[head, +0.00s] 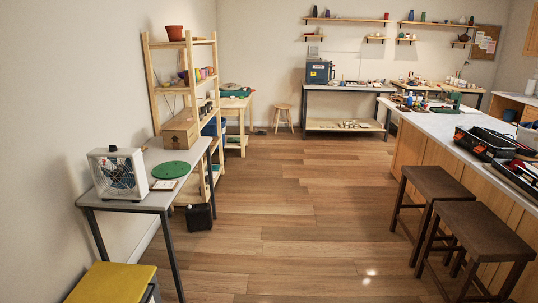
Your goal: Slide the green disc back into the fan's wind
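The green disc (171,169) lies flat on the grey table (160,200) at the left. It is to the right of the white box fan (118,173) and apart from it, a little to its back right. The fan stands upright near the table's left end, with its grille facing me. My gripper is not in view.
A wooden box (180,132) stands at the table's far end, before a wooden shelf (185,88). A small card (165,185) lies beside the disc. A yellow-topped box (112,284) is at the lower left. Two brown stools (474,229) stand at the right. The middle floor is clear.

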